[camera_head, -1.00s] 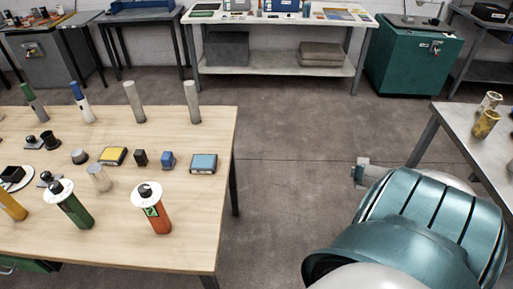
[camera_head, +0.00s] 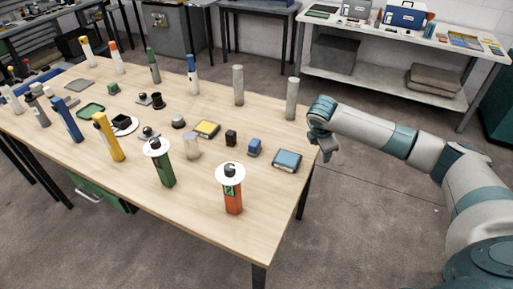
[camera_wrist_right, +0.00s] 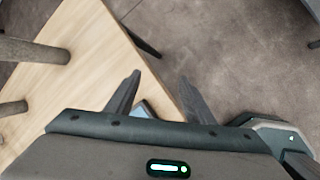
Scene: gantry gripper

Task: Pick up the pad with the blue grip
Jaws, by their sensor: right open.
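The pad with the blue grip (camera_head: 287,160) is a flat dark square block with a light blue top. It lies near the right edge of the wooden table (camera_head: 215,215). In the right wrist view, a small part of the pad (camera_wrist_right: 144,109) shows between the fingers, mostly hidden by my gripper body. My right gripper (camera_head: 327,155) is just beyond the table's right edge, to the right of the pad and apart from it. Its two fingers (camera_wrist_right: 160,97) are spread with nothing held. My left gripper is not in view.
A similar yellow-topped pad (camera_head: 207,129), a small blue block (camera_head: 254,147) and a black block (camera_head: 231,138) lie to the left. Grey posts (camera_head: 292,98) stand behind the pad. An orange post with a white disc (camera_head: 232,195) stands in front.

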